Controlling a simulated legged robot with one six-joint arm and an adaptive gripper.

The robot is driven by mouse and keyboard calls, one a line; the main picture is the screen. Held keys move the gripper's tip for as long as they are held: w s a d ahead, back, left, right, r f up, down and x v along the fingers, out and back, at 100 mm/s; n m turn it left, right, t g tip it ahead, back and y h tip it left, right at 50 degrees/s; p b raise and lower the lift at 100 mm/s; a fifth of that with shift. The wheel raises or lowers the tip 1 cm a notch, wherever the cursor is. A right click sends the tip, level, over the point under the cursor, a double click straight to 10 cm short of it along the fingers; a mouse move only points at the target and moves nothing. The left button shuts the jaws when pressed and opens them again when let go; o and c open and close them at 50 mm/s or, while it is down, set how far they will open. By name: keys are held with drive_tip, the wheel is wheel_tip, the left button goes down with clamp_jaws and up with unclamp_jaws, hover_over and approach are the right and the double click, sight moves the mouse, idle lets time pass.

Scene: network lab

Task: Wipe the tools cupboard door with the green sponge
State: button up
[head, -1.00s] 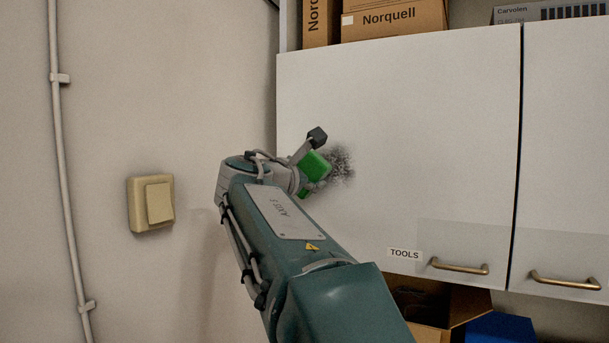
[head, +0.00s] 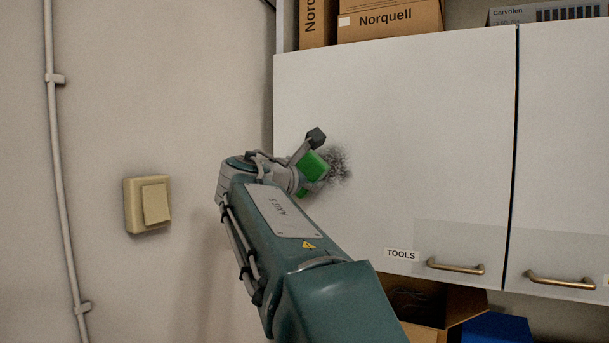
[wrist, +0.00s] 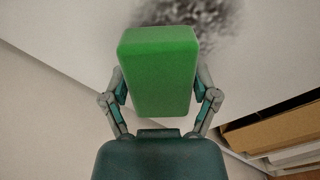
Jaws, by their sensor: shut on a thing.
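The tools cupboard door (head: 420,130) is white, closed, and bears a "TOOLS" label and a brass handle at its lower right. A dark speckled smudge (head: 339,163) is on its left part; it also shows at the top of the wrist view (wrist: 205,20). My gripper (head: 305,163) is shut on the green sponge (head: 314,165), in front of the door beside the smudge. In the wrist view the sponge (wrist: 158,72) sits between both fingers, its far end overlapping the smudge. I cannot tell whether the sponge touches the door.
A second white door (head: 565,140) is on the right. Cardboard boxes (head: 390,20) stand on top of the cupboard. An open carton (head: 425,305) and a blue box (head: 497,328) are below. A wall switch (head: 147,204) and a pipe (head: 58,170) are on the left wall.

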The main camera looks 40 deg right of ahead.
sight(351, 159)
drive_tip(key=shift+w+d, duration=0.2)
drive_tip(key=shift+d, duration=0.3)
drive_tip(key=shift+s+d, duration=0.3)
drive_tip(key=shift+s, duration=0.6)
drive_tip(key=shift+s+d, duration=0.3)
drive_tip(key=shift+s, duration=0.6)
drive_tip(key=shift+s+d, duration=0.5)
drive_tip(key=shift+s, duration=0.4)
drive_tip(key=shift+s+d, duration=0.45)
drive_tip(key=shift+s, duration=0.4)
drive_tip(key=shift+w+a, duration=0.55)
drive_tip(key=shift+w, duration=0.65)
drive_tip(key=shift+w+a, duration=0.5)
drive_tip(key=shift+w, duration=0.7)
drive_tip(key=shift+w+a, duration=0.55)
drive_tip(key=shift+w, duration=0.65)
drive_tip(key=shift+r, duration=1.3)
drive_tip(key=shift+s+d, duration=0.5)
drive_tip(key=shift+s, duration=0.7)
drive_tip(key=shift+s+d, duration=0.55)
drive_tip(key=shift+s, duration=0.7)
drive_tip(key=shift+s+d, duration=0.5)
drive_tip(key=shift+s, duration=0.7)
drive_tip(key=shift+w+a, duration=0.5)
drive_tip(key=shift+w, duration=0.75)
drive_tip(key=shift+w+a, duration=0.5)
drive_tip(key=shift+w, duration=0.7)
drive_tip(key=shift+w+a, duration=0.5)
drive_tip(key=shift+w, duration=0.75)
